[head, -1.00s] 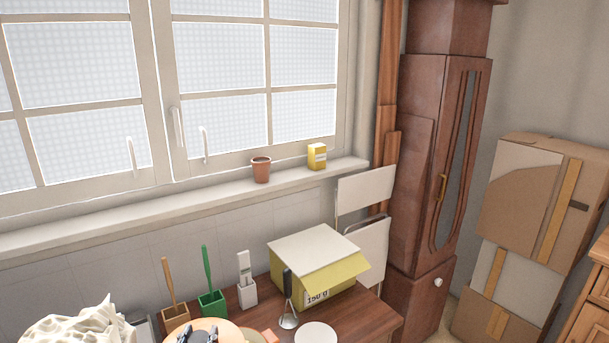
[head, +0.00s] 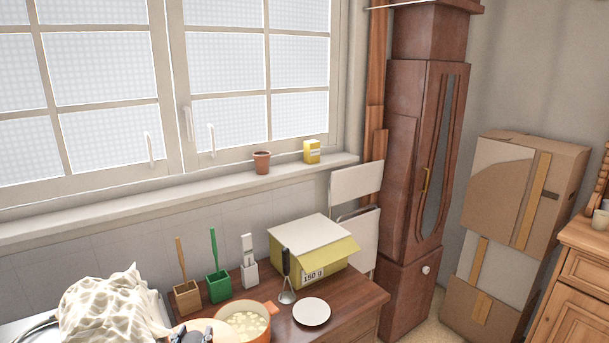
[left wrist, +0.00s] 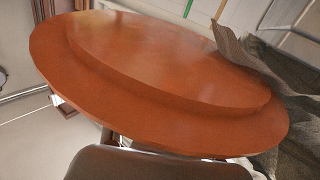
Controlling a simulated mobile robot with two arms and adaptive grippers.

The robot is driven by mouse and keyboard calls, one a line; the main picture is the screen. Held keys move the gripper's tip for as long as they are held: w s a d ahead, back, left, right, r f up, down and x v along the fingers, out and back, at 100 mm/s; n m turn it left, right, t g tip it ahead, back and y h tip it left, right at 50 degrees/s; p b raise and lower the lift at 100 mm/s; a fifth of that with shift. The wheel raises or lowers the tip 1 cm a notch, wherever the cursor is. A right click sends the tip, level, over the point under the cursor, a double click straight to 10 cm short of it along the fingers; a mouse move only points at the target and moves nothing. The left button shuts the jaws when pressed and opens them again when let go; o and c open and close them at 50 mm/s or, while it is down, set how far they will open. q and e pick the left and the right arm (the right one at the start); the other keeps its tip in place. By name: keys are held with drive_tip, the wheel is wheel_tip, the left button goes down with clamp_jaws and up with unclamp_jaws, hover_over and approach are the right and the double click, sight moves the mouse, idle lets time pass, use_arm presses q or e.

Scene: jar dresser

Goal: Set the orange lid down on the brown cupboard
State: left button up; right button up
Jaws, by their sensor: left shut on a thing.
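The orange lid (left wrist: 165,70) fills much of the left wrist view, tilted, with a raised round middle. It also shows at the bottom edge of the head view (head: 217,331), partly cut off. My left gripper (head: 192,338) is shut on the lid; one dark finger shows below it in the wrist view. The lid is beside an open orange pot (head: 265,316) with pale pieces in it. The pot stands on the brown cupboard (head: 352,305), whose wooden top shows at the lower middle. My right gripper is not in view.
On the cupboard are a yellow box (head: 312,252), a white plate (head: 311,312), a ladle (head: 287,285) and brush holders (head: 217,285). A crumpled cloth (head: 110,310) lies left. Bare wood shows right of the plate. A lighter wooden dresser (head: 580,275) stands far right.

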use_arm(q)
drive_tip(key=s, duration=0.4)
drive_tip(key=shift+d+r, duration=0.25)
drive_tip(key=shift+s+d+f, duration=0.2)
drive_tip(key=shift+s+f, duration=0.1)
drive_tip(key=shift+s, duration=0.25)
drive_tip(key=s, duration=0.3)
drive_tip(key=shift+d+r, duration=0.1)
drive_tip(key=shift+d, duration=0.2)
drive_tip(key=s+d, duration=0.2)
drive_tip(key=s, duration=0.9)
wheel_tip(320, 180, down, 14)
drive_tip(key=b, duration=1.4)
drive_tip(key=shift+w+b, duration=0.2)
drive_tip(key=shift+b, duration=0.1)
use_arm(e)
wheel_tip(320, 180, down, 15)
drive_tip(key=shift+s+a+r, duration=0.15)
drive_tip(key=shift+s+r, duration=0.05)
use_arm(q)
drive_tip(key=shift+r, duration=0.15)
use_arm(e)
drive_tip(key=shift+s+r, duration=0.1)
